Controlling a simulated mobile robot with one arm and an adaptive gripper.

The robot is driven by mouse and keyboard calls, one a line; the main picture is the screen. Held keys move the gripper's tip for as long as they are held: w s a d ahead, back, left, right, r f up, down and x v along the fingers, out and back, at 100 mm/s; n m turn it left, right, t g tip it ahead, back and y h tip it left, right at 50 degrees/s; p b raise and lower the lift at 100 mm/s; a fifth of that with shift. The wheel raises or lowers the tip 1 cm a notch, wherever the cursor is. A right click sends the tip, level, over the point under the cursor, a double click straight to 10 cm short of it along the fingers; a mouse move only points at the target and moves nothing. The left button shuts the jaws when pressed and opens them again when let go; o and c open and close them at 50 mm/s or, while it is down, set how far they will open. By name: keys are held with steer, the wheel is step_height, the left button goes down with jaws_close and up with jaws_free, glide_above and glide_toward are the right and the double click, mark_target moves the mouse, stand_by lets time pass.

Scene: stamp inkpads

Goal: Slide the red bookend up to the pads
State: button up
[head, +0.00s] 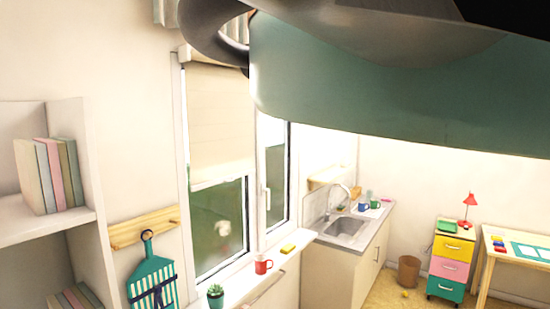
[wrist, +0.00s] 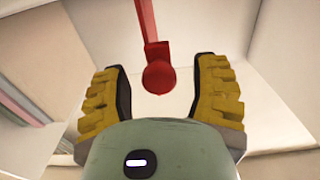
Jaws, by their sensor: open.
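My gripper (wrist: 160,85) is open in the wrist view, its two yellow ridged fingers with dark inner pads spread wide. A red piece (wrist: 158,76) with a rounded knob and a bar running up shows between and beyond the fingertips. It looks like part of the red bookend, but its whole shape is not visible. Neither finger appears to touch it. Pastel upright edges (wrist: 22,100) show at the left of the wrist view; I cannot tell whether they are the pads. I cannot make out the bookend in the head view, where my arm covers the upper right.
Pale shelf boards surround the gripper in the wrist view. In the head view, a white shelf unit (head: 20,228) holds pastel books (head: 45,175) at left. A window sill (head: 235,287) carries a red mug (head: 263,267) and a plant (head: 215,295). A sink (head: 347,228) and coloured drawers (head: 449,270) stand farther right.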

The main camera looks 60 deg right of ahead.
steer(key=shift+o, duration=0.3)
jaws_close()
stand_by(0.4)
steer(key=shift+w, duration=0.1)
